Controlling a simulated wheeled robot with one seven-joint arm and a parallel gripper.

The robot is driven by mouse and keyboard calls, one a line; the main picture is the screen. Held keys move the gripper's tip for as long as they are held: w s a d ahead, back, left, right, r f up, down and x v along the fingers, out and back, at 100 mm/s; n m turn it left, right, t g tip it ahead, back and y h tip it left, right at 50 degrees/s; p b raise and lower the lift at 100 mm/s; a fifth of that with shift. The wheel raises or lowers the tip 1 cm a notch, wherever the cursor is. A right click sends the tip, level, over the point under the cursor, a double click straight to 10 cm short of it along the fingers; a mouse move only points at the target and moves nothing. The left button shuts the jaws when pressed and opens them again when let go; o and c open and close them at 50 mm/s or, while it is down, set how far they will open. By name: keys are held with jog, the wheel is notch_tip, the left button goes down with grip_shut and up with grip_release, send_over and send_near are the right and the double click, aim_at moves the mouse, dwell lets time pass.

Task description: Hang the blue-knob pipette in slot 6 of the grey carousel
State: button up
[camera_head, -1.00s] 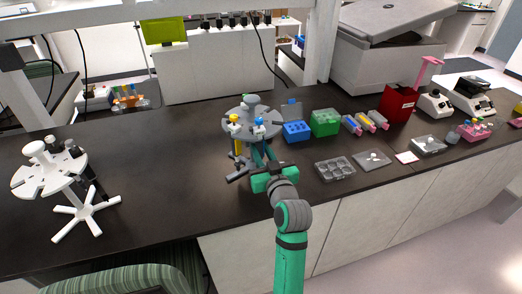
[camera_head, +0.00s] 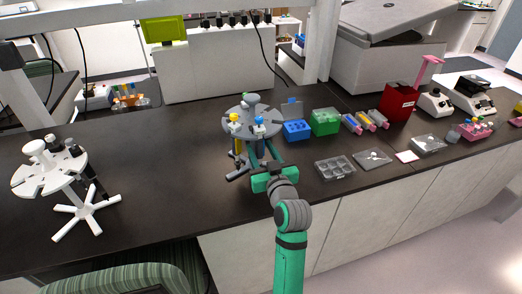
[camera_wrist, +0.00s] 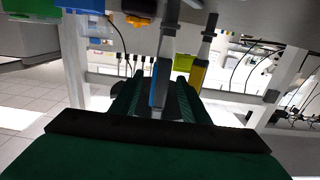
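The grey carousel (camera_head: 240,128) stands on the dark bench. The blue-knob pipette (camera_head: 259,121) is upright at its front-right rim; I cannot read the slot number. In the wrist view its blue-and-grey body (camera_wrist: 159,82) hangs between my fingers, with visible space beside it. My gripper (camera_head: 262,153) is just below the carousel's front rim, with its green fingers (camera_wrist: 155,88) spread apart on either side of the pipette. It is open.
A yellow-knob pipette (camera_head: 234,119) hangs close to the left; its yellow body (camera_wrist: 199,72) is just right of my fingers in the wrist view. A white carousel (camera_head: 32,178) stands far left. Blue (camera_head: 297,131) and green (camera_head: 325,122) racks stand to the right.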

jog(key=v, duration=1)
jog(key=shift+s, duration=0.4)
jog(key=shift+d, duration=0.1)
